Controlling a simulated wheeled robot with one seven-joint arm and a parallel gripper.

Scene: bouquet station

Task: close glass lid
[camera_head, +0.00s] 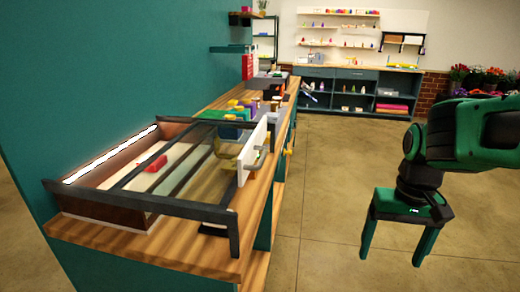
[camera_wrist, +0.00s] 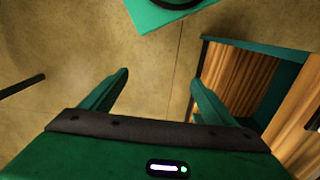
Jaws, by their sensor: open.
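The glass lid (camera_head: 196,178) is a clear panel in a dark frame over the right part of a wooden case (camera_head: 100,203) on the counter. The case's left part looks uncovered, with a red block (camera_head: 157,163) inside. A white panel with a grey handle (camera_head: 257,160) stands at the right end of the frame. My gripper (camera_head: 393,255) is open and empty, pointing down over the floor, well right of the case and apart from it. In the wrist view, nothing lies between its fingers (camera_wrist: 158,82) but floor behind.
The wooden counter (camera_head: 150,255) runs along the teal wall, with colored items (camera_head: 240,108) farther back. The wrist view shows a teal-edged wooden unit (camera_wrist: 240,75) at right. The floor (camera_head: 325,200) between counter and gripper is clear. Shelves (camera_head: 350,85) stand at the back.

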